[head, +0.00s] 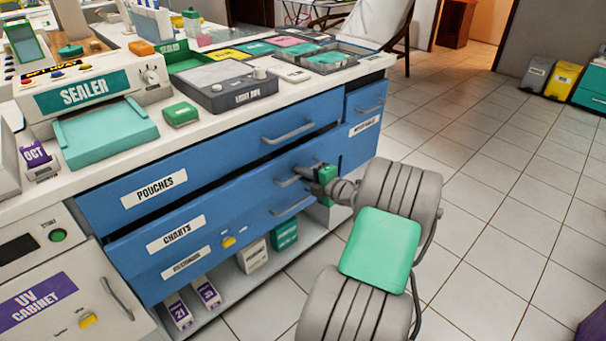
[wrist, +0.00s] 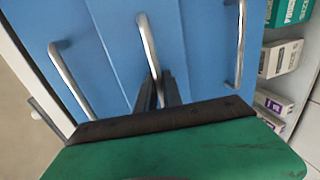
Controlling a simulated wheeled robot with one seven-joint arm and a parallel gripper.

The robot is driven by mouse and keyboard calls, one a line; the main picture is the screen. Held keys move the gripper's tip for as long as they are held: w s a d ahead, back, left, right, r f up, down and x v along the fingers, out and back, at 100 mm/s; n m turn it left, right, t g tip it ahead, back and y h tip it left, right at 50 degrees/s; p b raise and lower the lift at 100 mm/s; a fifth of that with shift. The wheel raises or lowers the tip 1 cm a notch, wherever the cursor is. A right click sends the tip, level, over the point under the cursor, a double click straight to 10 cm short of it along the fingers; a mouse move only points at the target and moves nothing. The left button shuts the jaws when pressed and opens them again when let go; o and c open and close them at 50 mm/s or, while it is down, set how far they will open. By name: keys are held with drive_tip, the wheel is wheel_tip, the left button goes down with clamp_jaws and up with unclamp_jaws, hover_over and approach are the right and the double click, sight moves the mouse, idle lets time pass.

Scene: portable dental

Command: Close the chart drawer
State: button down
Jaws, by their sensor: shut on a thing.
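The chart drawer (head: 215,218) is the blue drawer labelled "CHARTS" in the middle of the cabinet. Its front stands out a little, with a dark gap along its top edge below the "POUCHES" drawer (head: 215,172). My gripper (head: 309,175) is at the right part of the chart drawer, at its handle (head: 286,181). In the wrist view, the dark fingers of my gripper (wrist: 165,92) are shut on the middle metal handle (wrist: 147,40). The gripper body hides part of the drawer front in the head view.
Below is another blue drawer with a handle (head: 292,207) and a yellow catch (head: 229,242). An open shelf (head: 225,320) holds several boxes. The worktop above carries a sealer (head: 85,95) and trays. Tiled floor (head: 480,190) to the right is clear.

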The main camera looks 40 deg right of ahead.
drive_tip(key=shift+w+f+b, duration=0.15)
drive_tip(key=shift+w+b, duration=0.1)
drive_tip(key=shift+b, duration=0.1)
drive_tip(key=b+x, duration=0.2)
drive_tip(key=x, duration=0.1)
drive_tip(key=shift+w+r, duration=0.3)
drive_tip(key=shift+r, duration=0.25)
drive_tip(key=c, duration=1.8)
unclamp_jaws()
drive_tip(key=shift+o, duration=0.2)
drive_tip(key=shift+w, duration=0.1)
drive_tip(key=p+v, duration=0.1)
drive_tip(key=v, duration=0.7)
drive_tip(key=shift+f, duration=0.15)
